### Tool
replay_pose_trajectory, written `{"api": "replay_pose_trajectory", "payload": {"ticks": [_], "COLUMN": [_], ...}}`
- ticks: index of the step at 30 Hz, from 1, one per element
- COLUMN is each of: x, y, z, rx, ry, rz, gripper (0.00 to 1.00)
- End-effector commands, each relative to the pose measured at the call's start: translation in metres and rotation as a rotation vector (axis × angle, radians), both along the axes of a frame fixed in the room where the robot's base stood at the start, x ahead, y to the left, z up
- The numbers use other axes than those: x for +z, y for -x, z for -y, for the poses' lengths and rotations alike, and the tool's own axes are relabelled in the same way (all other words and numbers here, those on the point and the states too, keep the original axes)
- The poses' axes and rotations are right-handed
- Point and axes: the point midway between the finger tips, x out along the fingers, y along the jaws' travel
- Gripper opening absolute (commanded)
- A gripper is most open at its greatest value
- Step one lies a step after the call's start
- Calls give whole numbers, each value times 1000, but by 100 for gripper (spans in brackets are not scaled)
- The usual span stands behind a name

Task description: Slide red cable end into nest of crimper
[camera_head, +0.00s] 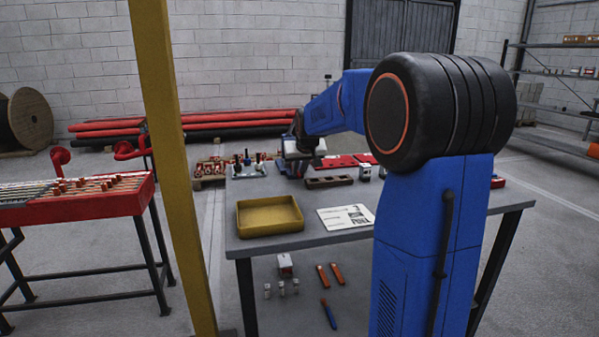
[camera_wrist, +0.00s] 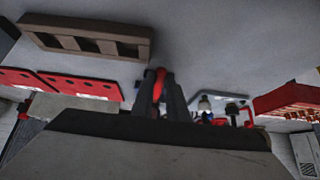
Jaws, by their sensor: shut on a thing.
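My gripper (camera_wrist: 160,92) shows in the wrist view with two dark fingers shut on a red piece, which looks like the red cable end (camera_wrist: 159,80). In the head view my gripper (camera_head: 297,163) is over the far part of the grey table and largely hidden by the arm; the cable cannot be made out there. A small fixture on a pale plate (camera_head: 248,172), with blue, black and red parts, stands left of the gripper. It also shows right of the fingers in the wrist view (camera_wrist: 224,110). I cannot tell for sure that it is the crimper, and no nest can be made out.
On the table (camera_head: 272,244) are a yellow tray (camera_head: 270,231), a printed sheet (camera_head: 346,218), a brown slotted block (camera_head: 329,182) and red plates (camera_head: 338,162). The brown block shows top left in the wrist view (camera_wrist: 85,38). A yellow post (camera_head: 172,160) stands left of the table.

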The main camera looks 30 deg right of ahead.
Motion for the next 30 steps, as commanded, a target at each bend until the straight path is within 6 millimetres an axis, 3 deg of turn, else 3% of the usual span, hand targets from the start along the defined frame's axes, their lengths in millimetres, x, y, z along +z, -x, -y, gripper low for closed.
{"api": "replay_pose_trajectory", "payload": {"ticks": [22,23,25,30], "x": [0,0,0,0], "y": [-17,-17,-17,-17], "z": [5,5,5,5], "rx": [0,0,0,0], "ry": [0,0,0,0], "rz": [0,0,0,0], "gripper": [0,18,35,35]}}
